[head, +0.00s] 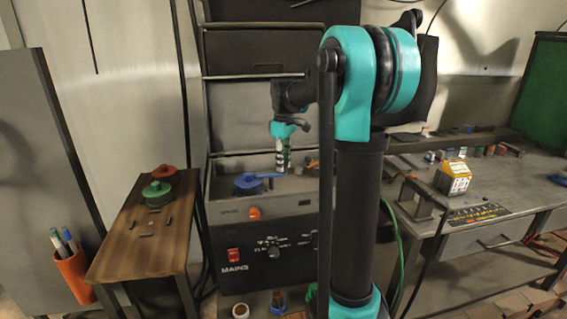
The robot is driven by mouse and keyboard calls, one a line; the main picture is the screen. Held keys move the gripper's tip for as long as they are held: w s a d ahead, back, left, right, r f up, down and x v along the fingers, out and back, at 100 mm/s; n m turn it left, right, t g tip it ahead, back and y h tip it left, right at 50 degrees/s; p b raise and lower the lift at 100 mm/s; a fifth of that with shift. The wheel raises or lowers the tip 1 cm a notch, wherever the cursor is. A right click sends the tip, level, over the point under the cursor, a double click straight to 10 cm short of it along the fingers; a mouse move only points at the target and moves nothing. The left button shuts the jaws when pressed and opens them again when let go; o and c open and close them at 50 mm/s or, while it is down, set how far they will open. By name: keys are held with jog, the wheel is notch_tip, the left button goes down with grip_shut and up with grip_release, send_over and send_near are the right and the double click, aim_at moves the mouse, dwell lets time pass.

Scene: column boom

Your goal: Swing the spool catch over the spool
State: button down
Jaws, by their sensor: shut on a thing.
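A round blue spool (247,184) lies on top of the dark machine. A thin blue bar, which looks like the spool catch (268,176), reaches from the spool's upper right side toward my gripper. My gripper (283,170) points straight down at the bar's right end, to the right of the spool. Its fingers are closed on that end. The fingertips are small here, and the exact contact is hard to see. How far the bar lies across the spool cannot be told from this view.
The dark machine (275,238) has an orange knob (254,213) and a red switch (233,254) on its front. Green (157,192) and red (164,171) spools lie on a wooden table (125,235) at left. A cluttered workbench (520,195) is at right. Dark shelving stands behind.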

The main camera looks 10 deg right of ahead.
jog(key=c, duration=1.3)
grip_release()
jog(key=shift+o, duration=0.2)
notch_tip(320, 180, up, 12)
